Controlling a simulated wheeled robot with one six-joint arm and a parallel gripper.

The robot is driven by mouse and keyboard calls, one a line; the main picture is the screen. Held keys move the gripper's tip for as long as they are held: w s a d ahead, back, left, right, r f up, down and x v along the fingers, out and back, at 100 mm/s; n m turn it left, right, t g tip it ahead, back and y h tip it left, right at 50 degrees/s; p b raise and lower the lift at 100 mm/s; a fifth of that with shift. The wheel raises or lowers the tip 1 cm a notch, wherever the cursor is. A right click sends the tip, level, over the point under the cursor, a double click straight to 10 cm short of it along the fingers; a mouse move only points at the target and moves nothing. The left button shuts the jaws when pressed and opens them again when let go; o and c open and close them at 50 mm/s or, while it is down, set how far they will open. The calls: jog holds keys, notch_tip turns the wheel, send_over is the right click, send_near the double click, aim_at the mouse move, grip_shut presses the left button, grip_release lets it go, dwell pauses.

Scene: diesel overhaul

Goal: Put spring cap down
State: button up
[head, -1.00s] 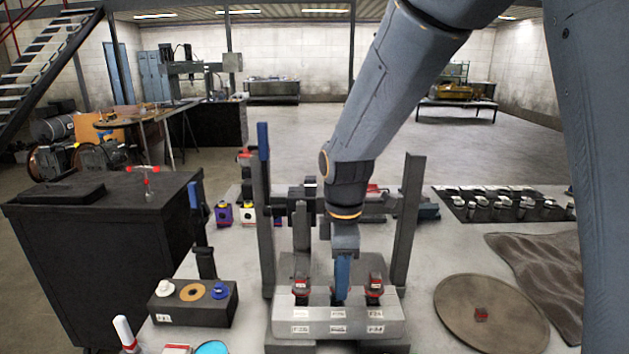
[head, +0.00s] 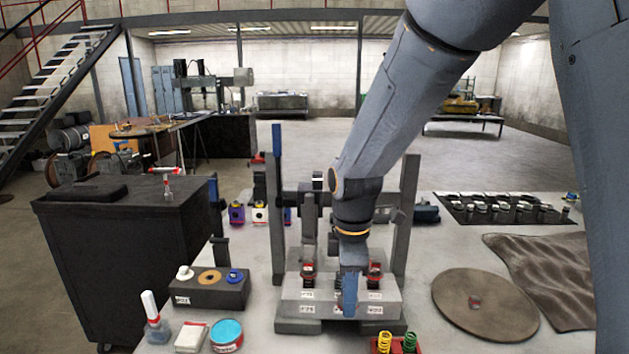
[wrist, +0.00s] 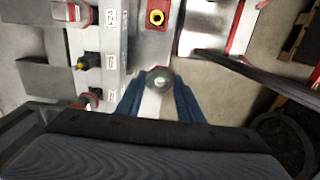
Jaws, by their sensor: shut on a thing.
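My gripper (head: 349,308), with blue fingers, points down in front of the grey labelled block (head: 296,309) in the head view. In the wrist view my gripper (wrist: 158,100) is shut on a small round grey metal piece, the spring cap (wrist: 160,79), between the fingertips. The cap is hidden behind the fingers in the head view. In the block, red-collared parts (head: 308,275) stand on the left and right, with a dark part between them partly hidden by my gripper. I cannot tell whether the cap touches anything below.
A yellow spring (head: 384,342) and a green spring (head: 409,342) stand in red holders at the front. A round brown mat (head: 500,310) with a small reddish piece lies right. A dark block (head: 205,294) with rings stands left. Posts (head: 406,215) flank the labelled block.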

notch_tip(320, 180, down, 8)
jog(key=w+b, duration=0.2)
jog(key=b, duration=0.5)
jog(key=shift+r, duration=0.25)
